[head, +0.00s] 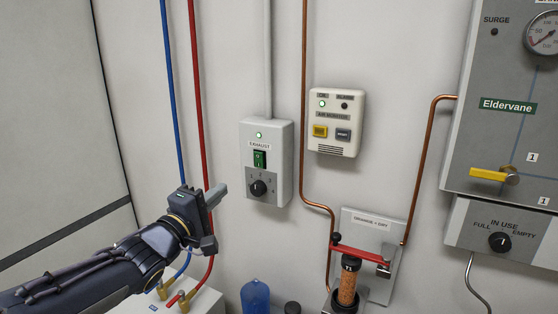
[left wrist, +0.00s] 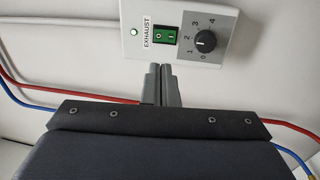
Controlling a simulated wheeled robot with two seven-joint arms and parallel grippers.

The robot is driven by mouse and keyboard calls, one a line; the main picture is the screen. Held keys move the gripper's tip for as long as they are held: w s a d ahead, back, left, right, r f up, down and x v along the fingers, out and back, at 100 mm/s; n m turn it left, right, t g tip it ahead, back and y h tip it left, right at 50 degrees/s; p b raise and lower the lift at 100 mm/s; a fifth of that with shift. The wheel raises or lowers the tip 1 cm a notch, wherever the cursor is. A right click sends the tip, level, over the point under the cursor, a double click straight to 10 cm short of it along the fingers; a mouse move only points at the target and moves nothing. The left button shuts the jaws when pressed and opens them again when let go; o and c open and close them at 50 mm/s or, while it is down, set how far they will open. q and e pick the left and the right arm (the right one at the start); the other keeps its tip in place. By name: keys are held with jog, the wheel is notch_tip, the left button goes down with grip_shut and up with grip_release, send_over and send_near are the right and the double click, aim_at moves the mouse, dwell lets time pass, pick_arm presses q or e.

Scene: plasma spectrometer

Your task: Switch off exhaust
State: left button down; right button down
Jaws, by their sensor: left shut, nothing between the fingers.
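The exhaust control box (head: 266,163) is a light grey box on the wall, left of centre in the head view. It carries a lit green lamp (head: 259,135), a green rocker switch (head: 260,158) below the EXHAUST label, and a black rotary knob (head: 258,188) with a numbered scale. My left gripper (head: 218,194) is shut and empty, to the lower left of the box. In the left wrist view its fingers (left wrist: 161,84) point at the box, just below the green rocker (left wrist: 165,37) and the knob (left wrist: 205,41). Whether they touch the box is unclear. My right gripper is out of view.
Blue and red pipes (head: 196,90) run down the wall behind my left gripper. An air monitor (head: 337,122) is right of the exhaust box. A copper pipe (head: 304,100) runs between them. A red-handled fitting (head: 362,254) and the Eldervane panel (head: 508,130) are further right.

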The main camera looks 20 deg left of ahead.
aim_at(259, 156)
pick_arm(q)
jog(key=shift+w, duration=0.1)
jog(key=shift+a+r, duration=0.1)
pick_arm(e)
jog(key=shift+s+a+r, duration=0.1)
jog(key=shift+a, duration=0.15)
